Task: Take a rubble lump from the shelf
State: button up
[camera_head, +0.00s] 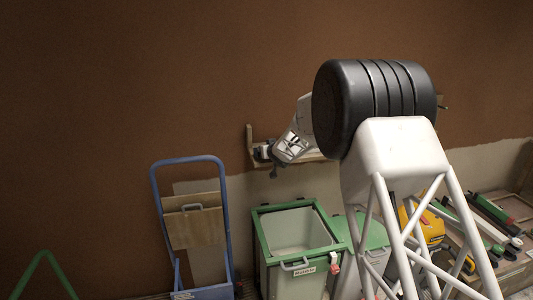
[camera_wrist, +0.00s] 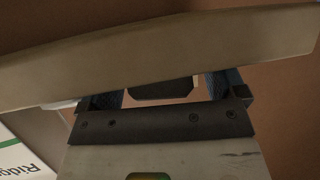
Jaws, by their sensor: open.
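The wooden shelf (camera_head: 312,157) is fixed low on the brown wall, partly hidden behind my arm. My gripper (camera_head: 267,160) is at its left end. In the wrist view a pale wooden board (camera_wrist: 160,52), apparently part of the shelf, crosses in front of the fingertips and hides them. My gripper (camera_wrist: 165,92) is open there, its two dark bluish fingers wide apart. A dark blocky thing (camera_wrist: 163,90) shows between them, its upper part behind the board. I cannot tell whether it is a rubble lump or whether the fingers touch it.
Below the shelf stand a green-rimmed bin (camera_head: 295,267) and a second green-lidded bin (camera_head: 366,243). A blue hand truck (camera_head: 224,215) stands left of them. A yellow tool (camera_head: 428,226) and green tools (camera_head: 490,212) lie at right. A white printed surface (camera_wrist: 18,155) shows at the wrist view's left.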

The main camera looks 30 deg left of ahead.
jog(key=c, duration=1.1)
jog(key=shift+r, duration=0.15)
jog(key=shift+r, duration=1.45)
jog(key=shift+s+d+r, duration=0.1)
jog(key=shift+r, duration=0.1)
jog(key=s+d, duration=0.3)
jog(key=s, duration=0.1)
jog(key=s+d+r, duration=0.1)
jog(key=s+d, duration=0.2)
jog(key=s, duration=0.1)
jog(key=s+d, duration=0.4)
jog(key=shift+d+r, duration=0.1)
jog(key=shift+r, duration=0.15)
